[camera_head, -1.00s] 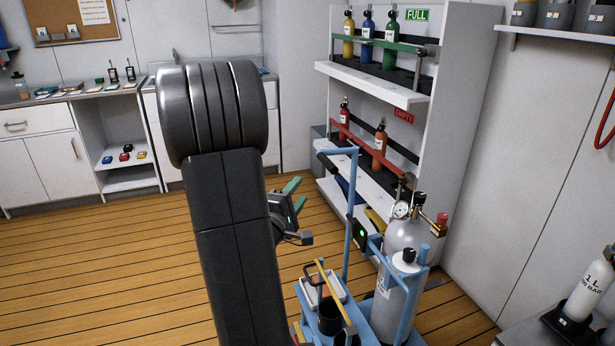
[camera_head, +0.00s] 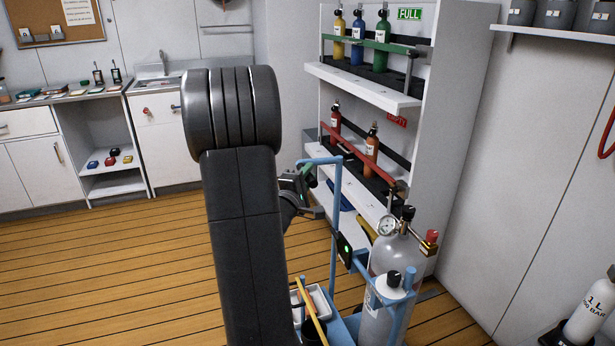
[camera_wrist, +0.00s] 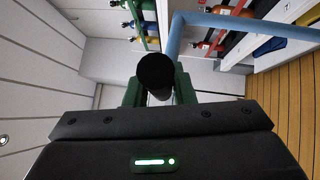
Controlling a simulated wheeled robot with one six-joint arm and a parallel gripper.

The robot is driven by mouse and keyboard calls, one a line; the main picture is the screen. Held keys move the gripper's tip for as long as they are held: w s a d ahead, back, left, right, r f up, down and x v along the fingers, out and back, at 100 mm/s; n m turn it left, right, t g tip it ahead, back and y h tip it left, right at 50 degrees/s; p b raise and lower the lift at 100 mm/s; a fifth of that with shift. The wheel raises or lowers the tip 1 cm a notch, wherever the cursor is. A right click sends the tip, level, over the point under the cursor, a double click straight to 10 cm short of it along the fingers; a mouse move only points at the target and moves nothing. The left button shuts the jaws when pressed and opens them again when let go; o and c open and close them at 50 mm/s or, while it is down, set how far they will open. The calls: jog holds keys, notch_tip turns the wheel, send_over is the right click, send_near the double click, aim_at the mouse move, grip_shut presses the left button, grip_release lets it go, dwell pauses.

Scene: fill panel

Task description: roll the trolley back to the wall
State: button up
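The trolley is a blue tube frame with a tall upright handle (camera_head: 335,215) and a grey gas cylinder (camera_head: 392,262) with a gauge. It stands in front of the shelf unit, its base cut off at the bottom of the head view. My gripper (camera_head: 309,180), with green fingers, is at the handle's upper left end, partly hidden by my arm. In the wrist view the green fingers (camera_wrist: 158,94) stand apart. The round black end of the handle grip (camera_wrist: 155,74) shows in line with the gap between them, and the blue tube (camera_wrist: 240,22) runs off right. I cannot tell whether the fingers press on it.
A white shelf unit (camera_head: 447,120) with small cylinders stands behind the trolley against the wall (camera_head: 520,170). Cabinets (camera_head: 165,150) line the back left. Wooden floor (camera_head: 110,265) is clear at left.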

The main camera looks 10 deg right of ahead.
grip_shut()
jog(key=shift+w+d, duration=0.1)
jog(key=shift+d, duration=0.45)
jog(key=w+d+b, duration=0.2)
jog(key=d, duration=1)
jog(key=w+d+b, duration=0.2)
jog(key=w+d, duration=0.1)
jog(key=d, duration=1)
jog(key=w+d+b, duration=0.2)
jog(key=d, duration=1.1)
jog(key=shift+w+d, duration=0.25)
jog(key=shift+r, duration=0.15)
jog(key=o, duration=0.6)
grip_release()
jog(key=o, duration=0.3)
jog(key=shift+d, duration=0.2)
